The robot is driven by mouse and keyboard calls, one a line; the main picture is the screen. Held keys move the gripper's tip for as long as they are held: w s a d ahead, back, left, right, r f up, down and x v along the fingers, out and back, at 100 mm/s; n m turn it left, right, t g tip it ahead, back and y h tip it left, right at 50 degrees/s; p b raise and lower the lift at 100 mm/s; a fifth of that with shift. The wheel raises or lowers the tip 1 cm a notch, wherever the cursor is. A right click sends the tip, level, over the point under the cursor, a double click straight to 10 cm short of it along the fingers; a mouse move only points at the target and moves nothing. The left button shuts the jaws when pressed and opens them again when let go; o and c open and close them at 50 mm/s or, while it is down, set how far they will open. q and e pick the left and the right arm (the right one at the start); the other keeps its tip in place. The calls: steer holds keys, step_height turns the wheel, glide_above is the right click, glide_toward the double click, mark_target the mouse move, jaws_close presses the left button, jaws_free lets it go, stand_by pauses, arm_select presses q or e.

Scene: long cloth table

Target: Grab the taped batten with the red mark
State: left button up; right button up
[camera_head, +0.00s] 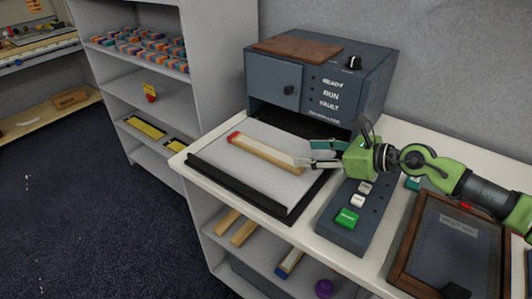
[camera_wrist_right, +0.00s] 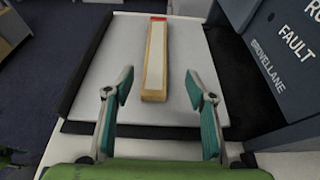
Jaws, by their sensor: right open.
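The taped batten (camera_head: 268,154) is a pale wooden bar with a white top strip and a red mark at its far-left end. It lies on a light grey tray pad (camera_head: 240,180) in front of the dark machine. In the right wrist view the batten (camera_wrist_right: 155,60) points away, its red end at the top. My right gripper (camera_head: 312,154) is at the batten's near, unmarked end. In the wrist view its open fingers (camera_wrist_right: 159,88) stand either side of that end, with gaps on both sides. My left gripper is not in view.
The dark machine (camera_head: 320,75) with READY, RUN and FAULT labels stands behind the pad. A button panel (camera_head: 345,218) and a wood-framed panel (camera_head: 455,245) are to the right. More battens (camera_head: 243,232) lie on the shelf below. A grey shelf unit (camera_head: 220,60) stands at left.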

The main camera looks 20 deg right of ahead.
steer(key=p, duration=0.2)
glide_toward(268, 150)
steer(key=shift+x, duration=1)
steer(key=shift+p+x, duration=0.55)
steer(key=shift+x, duration=2.65)
steer(key=shift+s, duration=0.15)
steer(key=c, duration=1.3)
steer(key=shift+c, duration=0.4)
